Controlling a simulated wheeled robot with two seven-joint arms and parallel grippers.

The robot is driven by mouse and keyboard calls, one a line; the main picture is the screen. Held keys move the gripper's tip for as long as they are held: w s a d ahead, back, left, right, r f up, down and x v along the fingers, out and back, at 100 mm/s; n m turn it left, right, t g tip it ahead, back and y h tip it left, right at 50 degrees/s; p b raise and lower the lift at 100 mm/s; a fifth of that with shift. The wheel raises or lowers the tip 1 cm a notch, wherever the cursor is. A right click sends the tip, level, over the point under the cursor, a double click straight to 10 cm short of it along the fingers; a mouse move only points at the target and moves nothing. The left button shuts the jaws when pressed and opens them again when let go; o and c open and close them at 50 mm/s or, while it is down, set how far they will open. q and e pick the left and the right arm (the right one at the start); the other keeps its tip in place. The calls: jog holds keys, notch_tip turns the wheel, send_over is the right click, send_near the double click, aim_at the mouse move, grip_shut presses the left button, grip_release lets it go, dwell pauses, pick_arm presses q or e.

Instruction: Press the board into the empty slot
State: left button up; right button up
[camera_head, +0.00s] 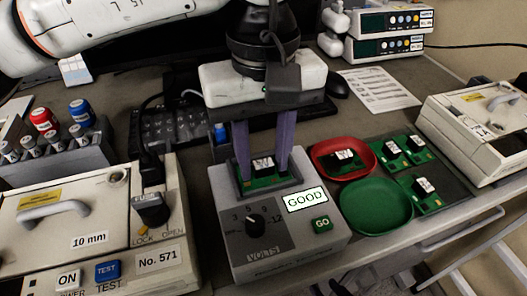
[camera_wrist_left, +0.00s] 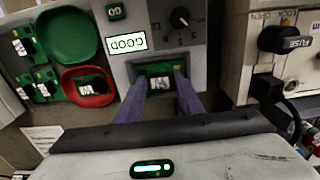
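A green board (camera_head: 263,164) with a dark part and a white label is at the recessed slot on top of the grey tester (camera_head: 222,215). My left gripper (camera_head: 264,172) points down over the slot, its two purple fingers at either side of the board and seeming to close on it. The wrist view also shows the board (camera_wrist_left: 159,83) between the fingers (camera_wrist_left: 163,88). Whether the board is fully seated is hard to tell. The tester's display (camera_head: 306,199) reads GOOD, above a green GO button (camera_head: 321,223). My right gripper is not in view.
A red bowl (camera_head: 326,171) holding a board and an empty green bowl (camera_head: 375,205) stand right of the tester. Several boards (camera_head: 424,192) lie on a dark mat beyond. A device marked No. 571 (camera_head: 95,235) stands close on the left.

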pick_arm(q)
jog(key=shift+c, duration=0.6)
grip_shut()
jog(key=shift+r+p, duration=1.6)
jog(key=shift+r, duration=0.9)
jog(key=shift+r, duration=0.1)
